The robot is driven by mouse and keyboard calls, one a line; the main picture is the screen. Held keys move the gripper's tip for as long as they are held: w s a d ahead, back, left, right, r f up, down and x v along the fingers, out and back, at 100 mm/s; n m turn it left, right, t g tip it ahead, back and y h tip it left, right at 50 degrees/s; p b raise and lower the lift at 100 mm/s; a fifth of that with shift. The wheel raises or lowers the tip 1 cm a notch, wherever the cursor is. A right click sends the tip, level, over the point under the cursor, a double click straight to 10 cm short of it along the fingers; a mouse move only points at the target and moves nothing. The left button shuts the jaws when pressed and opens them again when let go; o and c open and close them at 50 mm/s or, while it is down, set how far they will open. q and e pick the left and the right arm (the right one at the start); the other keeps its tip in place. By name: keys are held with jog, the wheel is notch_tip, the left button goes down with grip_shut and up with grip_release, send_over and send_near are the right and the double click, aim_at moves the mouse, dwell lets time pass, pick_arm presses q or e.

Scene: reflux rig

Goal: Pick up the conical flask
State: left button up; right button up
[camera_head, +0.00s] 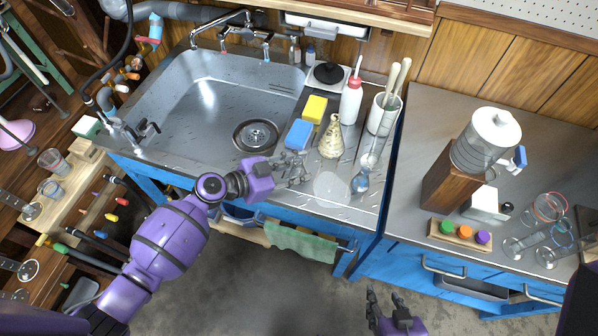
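A cone-shaped vessel with a narrow neck and a mottled cream surface (331,140), which looks like the conical flask, stands upright on the steel drainboard. A small bluish glass vessel (361,182) stands nearer the front edge; its exact shape is hard to tell. My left gripper (297,170) is over the front of the sink unit, left of and nearer than the cream vessel. Its fingers are spread, with nothing between them. My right gripper (386,303) is low over the floor in front of the counter, fingers apart and empty. Nothing hides the cream vessel.
Yellow (315,108) and blue (298,135) sponges lie left of the cream vessel. A white red-topped bottle (351,100) and a brush pot (382,115) stand behind it, to the right. The sink basin (215,90) is empty. A green cloth (300,242) hangs in front.

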pick_arm(q)
jog(key=shift+c, duration=0.4)
jog(key=shift+r, duration=0.2)
notch_tip(320, 180, up, 2)
jog(key=shift+r, duration=0.1)
jog(key=s+a+r, duration=0.4)
jog(key=s+r, duration=0.5)
jog(key=s, duration=0.6)
jog(key=w+a+r+p, duration=0.1)
jog(key=w+a+r, duration=0.1)
jog(key=a+r, duration=0.2)
jog(key=w+a+r+p, duration=0.2)
jog(key=w+a+r, duration=0.1)
jog(key=r, duration=0.6)
jog(key=w+a+r+n+t+p, duration=0.1)
jog(key=w+a+r, duration=0.1)
jog(key=a+r, duration=0.3)
jog(key=shift+w+r+y, duration=0.4)
jog(key=shift+r, duration=0.55)
pick_arm(e)
jog(key=r, duration=0.2)
jog(key=w+a+r, duration=0.1)
jog(key=r, duration=0.1)
